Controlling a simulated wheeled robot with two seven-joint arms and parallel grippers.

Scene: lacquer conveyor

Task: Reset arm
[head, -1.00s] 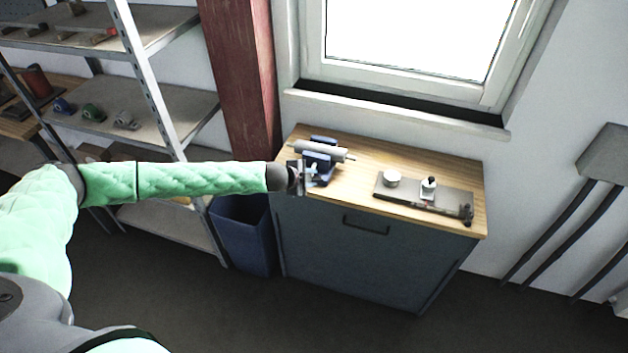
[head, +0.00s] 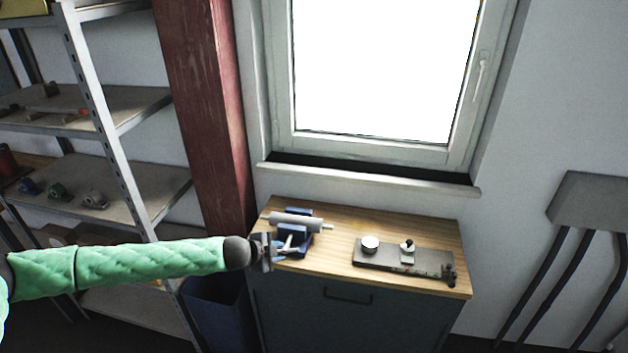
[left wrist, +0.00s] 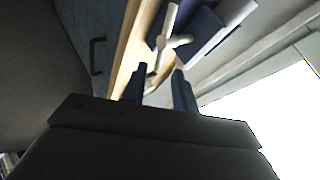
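My left arm reaches in from the left in the head view. Its gripper (head: 270,250) is at the left front edge of the wooden bench top (head: 350,222), beside a blue vise (head: 292,240). A grey cylinder (head: 296,221) lies across the top of the vise. In the left wrist view the two fingers of the gripper (left wrist: 157,78) stand apart. The vise's light handle (left wrist: 172,42) is just beyond the fingertips. I cannot tell whether anything touches the fingers. My right gripper is not in view.
A grey tray (head: 375,259) with a white round tin and small tools lies on the bench's right part. A blue bin (head: 215,310) stands left of the cabinet, a metal shelf (head: 95,185) farther left. A window (head: 385,70) is behind the bench.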

